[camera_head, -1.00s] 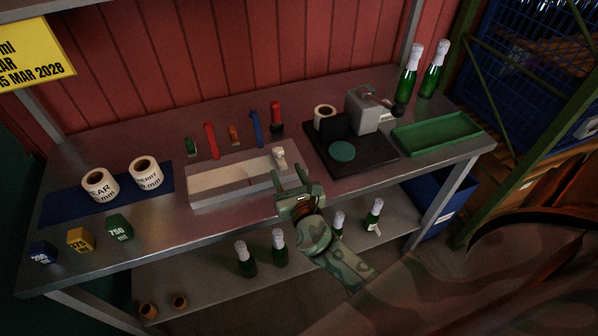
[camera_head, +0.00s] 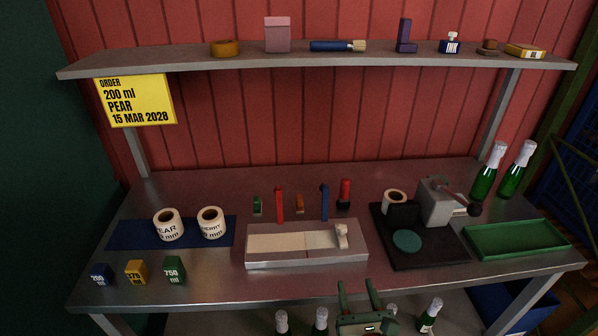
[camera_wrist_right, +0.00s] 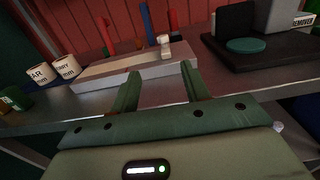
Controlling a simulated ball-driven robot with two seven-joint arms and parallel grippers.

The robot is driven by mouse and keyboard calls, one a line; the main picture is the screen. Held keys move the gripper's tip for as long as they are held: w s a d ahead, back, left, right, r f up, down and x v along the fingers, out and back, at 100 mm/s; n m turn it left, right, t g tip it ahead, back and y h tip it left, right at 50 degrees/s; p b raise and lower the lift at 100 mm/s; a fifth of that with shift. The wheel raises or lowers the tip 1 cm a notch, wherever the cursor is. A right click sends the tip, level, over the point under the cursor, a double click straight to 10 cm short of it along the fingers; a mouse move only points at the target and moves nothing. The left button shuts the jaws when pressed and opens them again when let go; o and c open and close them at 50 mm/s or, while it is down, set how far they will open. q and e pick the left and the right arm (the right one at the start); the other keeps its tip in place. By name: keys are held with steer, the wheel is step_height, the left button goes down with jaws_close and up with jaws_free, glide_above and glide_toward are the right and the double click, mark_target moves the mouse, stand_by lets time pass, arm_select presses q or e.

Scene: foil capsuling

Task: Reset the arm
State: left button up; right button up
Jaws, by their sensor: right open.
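My right gripper (camera_head: 358,296) is camouflage green and shows at the bottom of the head view, in front of the table's front edge. Its two fingers are apart with nothing between them. In the right wrist view the open fingers (camera_wrist_right: 158,92) point at the front edge of the bench, toward the grey tray-like block (camera_wrist_right: 112,74). That block (camera_head: 270,258) sits on the bench with a small pale piece (camera_head: 341,236) at its right end. My left gripper is not in view.
The steel bench (camera_head: 200,293) holds two label rolls (camera_head: 168,229), coloured volume blocks (camera_head: 136,273), a black-based machine (camera_head: 435,250) and a green tray (camera_head: 515,254). Bottles (camera_head: 487,178) stand back right. An upper shelf (camera_head: 130,63) and yellow order sign (camera_head: 136,118) are above. Bottles stand below.

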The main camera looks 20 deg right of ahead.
steer(key=s+f+m+g+y, duration=0.1)
steer(key=s+f+m+g, duration=0.3)
steer(key=f, duration=0.4)
steer(key=s+f+m+g, duration=0.2)
steer(key=s+f+m, duration=0.3)
steer(key=f, duration=0.4)
steer(key=s+f+m+g+y, duration=0.1)
steer(key=s+f+m+g, duration=0.15)
steer(key=f+m, duration=0.45)
steer(key=s+f+m+g+y+b, duration=0.1)
steer(key=s+f+m+g, duration=0.3)
steer(key=s+f+m, duration=0.3)
steer(key=s+f+m+g+y+b, duration=0.1)
steer(key=s+f+m+g, duration=0.3)
steer(key=s+f, duration=0.6)
steer(key=s+m, duration=0.2)
steer(key=s, duration=0.5)
steer(key=shift+s+d+m, duration=0.25)
steer(key=shift+d+m, duration=0.05)
steer(key=shift+m, duration=0.1)
steer(key=shift+f, duration=0.1)
